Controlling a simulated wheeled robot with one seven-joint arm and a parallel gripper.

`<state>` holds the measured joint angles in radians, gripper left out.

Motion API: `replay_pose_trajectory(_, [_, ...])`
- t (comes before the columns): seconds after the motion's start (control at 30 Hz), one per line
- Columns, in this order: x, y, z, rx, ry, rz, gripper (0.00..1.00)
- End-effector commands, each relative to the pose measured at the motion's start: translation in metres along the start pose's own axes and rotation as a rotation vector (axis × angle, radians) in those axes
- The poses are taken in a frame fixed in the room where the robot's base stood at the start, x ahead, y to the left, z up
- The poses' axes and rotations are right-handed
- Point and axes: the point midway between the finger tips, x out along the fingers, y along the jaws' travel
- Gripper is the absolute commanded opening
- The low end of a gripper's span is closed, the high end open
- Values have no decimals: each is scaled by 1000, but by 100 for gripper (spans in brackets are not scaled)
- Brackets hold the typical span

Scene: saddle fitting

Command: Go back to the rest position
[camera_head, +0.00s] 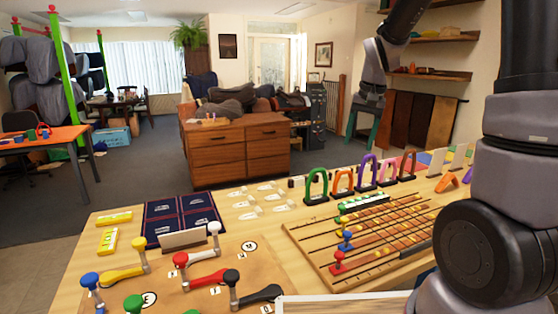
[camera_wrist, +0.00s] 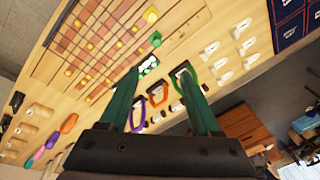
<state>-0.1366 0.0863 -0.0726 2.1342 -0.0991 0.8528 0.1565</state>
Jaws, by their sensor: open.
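My gripper (camera_head: 362,128) hangs at the upper right in the head view, its dark green fingers pointing down and spread apart. In the wrist view the two green fingers (camera_wrist: 158,75) stand apart with nothing held between them. The gripper appears clear of the table (camera_head: 75,272). Beyond the fingertips in the wrist view are a green arch (camera_wrist: 190,77) and an orange arch (camera_wrist: 158,88); the fingers partly cover this area.
The wooden table carries a row of coloured arches (camera_head: 316,185), a slatted board (camera_head: 300,237) with coloured pegs, a dark blue mat (camera_head: 155,222) and several coloured-knob handles (camera_head: 122,275). A wooden cabinet (camera_head: 233,150) stands beyond. Open air surrounds the gripper's fingers.

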Motion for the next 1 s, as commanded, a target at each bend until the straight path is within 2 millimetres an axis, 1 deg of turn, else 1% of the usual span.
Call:
replay_pose_trajectory(0.03, [-19,3,7,-1,25,-22,64])
replay_pose_trajectory(0.2, [-69,16,36,-5,95,-83,64])
replay_pose_trajectory(0.3, [-93,24,55,-10,139,-115,64])
replay_pose_trajectory(0.5, [-133,41,97,-23,228,-175,64])
replay_pose_trajectory(0.63, [-150,52,124,-33,286,-206,64])
replay_pose_trajectory(0.7, [-156,56,137,-39,311,-220,64])
replay_pose_trajectory(0.8, [-161,61,150,-45,339,-233,64])
replay_pose_trajectory(0.9, [-164,64,158,-48,355,-240,64])
replay_pose_trajectory(1.0, [-164,65,161,-50,362,-243,64])
